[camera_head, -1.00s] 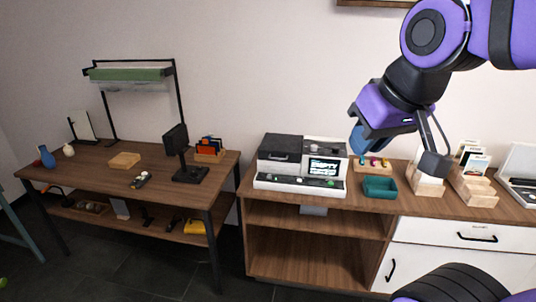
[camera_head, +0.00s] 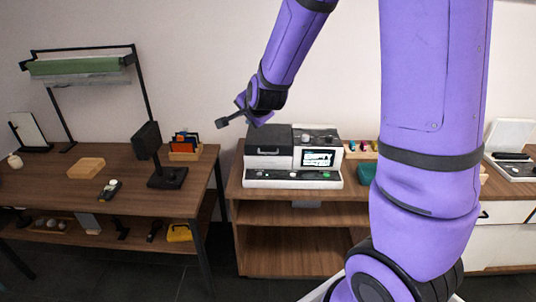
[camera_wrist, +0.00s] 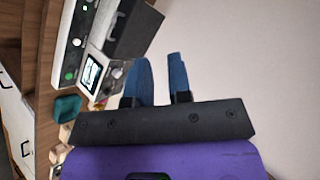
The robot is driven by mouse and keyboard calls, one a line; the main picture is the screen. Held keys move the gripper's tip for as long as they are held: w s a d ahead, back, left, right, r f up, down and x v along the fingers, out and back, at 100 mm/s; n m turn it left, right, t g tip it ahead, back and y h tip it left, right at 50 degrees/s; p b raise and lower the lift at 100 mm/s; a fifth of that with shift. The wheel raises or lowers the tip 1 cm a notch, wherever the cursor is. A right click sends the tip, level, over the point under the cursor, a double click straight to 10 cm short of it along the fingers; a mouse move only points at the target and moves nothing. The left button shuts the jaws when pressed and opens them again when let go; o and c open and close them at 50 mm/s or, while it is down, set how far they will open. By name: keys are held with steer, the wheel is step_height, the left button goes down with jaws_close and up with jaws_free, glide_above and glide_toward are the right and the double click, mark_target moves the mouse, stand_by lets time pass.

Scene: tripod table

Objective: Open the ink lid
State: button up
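A white and dark machine (camera_head: 290,179) stands on the right-hand table. Its black lid (camera_head: 268,143), with a handle on the front, covers its left part and looks closed. A lit screen (camera_head: 318,158) is to the right of the lid. In the wrist view the black lid (camera_wrist: 133,28) is at the upper left, ahead of my gripper and apart from it. My gripper (camera_wrist: 158,60) is open, with two blue fingers apart and nothing between them. In the head view my wrist is above the machine's left side; the fingers are not clearly seen there.
A teal tray (camera_wrist: 67,107) is beside the machine, partly behind my arm in the head view. A wooden holder (camera_head: 361,149) with small coloured items is right of the machine. A left table (camera_head: 120,195) carries a lamp frame and a black stand (camera_head: 167,177).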

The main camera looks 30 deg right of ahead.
steer(key=w+d+f+m+t+h, duration=0.1)
steer(key=w+d+f+m+h, duration=0.15)
steer(key=f, duration=0.35)
steer(key=w+d+f+m+h, duration=0.1)
steer(key=w+d+f+m, duration=0.1)
steer(key=w+f+m, duration=0.3)
steer(key=m+t+h, duration=0.2)
steer(key=m+h, duration=0.1)
steer(key=h, duration=0.1)
glide_toward(268, 153)
steer(key=x, duration=1)
steer(key=shift+w+d+f, duration=0.1)
steer(key=shift+w+d, duration=0.1)
jaws_close()
